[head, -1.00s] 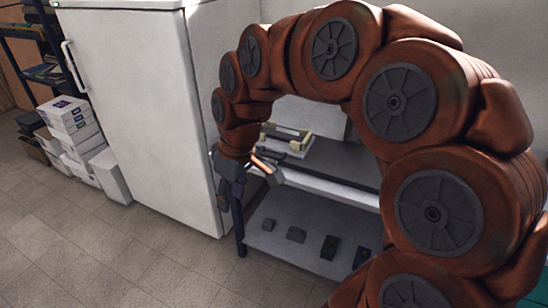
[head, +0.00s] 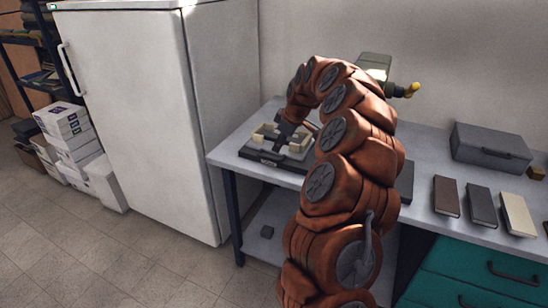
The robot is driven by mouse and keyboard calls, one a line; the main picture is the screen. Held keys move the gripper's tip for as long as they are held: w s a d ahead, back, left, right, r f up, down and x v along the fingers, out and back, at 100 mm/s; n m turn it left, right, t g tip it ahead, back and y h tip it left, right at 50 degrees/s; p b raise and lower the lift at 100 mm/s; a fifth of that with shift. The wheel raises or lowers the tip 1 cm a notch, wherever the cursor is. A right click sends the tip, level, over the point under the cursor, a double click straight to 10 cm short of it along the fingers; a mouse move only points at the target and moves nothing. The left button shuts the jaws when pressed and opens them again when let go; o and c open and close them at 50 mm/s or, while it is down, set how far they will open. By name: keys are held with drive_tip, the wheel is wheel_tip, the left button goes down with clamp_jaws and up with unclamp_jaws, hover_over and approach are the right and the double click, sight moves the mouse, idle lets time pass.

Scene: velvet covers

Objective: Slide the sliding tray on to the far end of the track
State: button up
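The sliding tray (head: 298,148) is a low dark tray with cream raised parts, near the left end of the table. It sits on a dark track (head: 405,183) that runs to the right along the table; my arm hides most of the track's middle. My gripper (head: 283,141) points down at the tray, between its cream parts. The fingertips are small and dark against the tray, so I cannot tell whether they are open or shut, or whether they touch it.
A white fridge (head: 150,110) stands left of the table (head: 425,150). On the right are a grey case (head: 490,148), a brown book (head: 446,196), a dark book (head: 481,205) and a cream book (head: 518,213).

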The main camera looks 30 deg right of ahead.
sight(272, 158)
drive_tip(key=shift+p+x, duration=0.75)
drive_tip(key=shift+x, duration=3.1)
clamp_jaws()
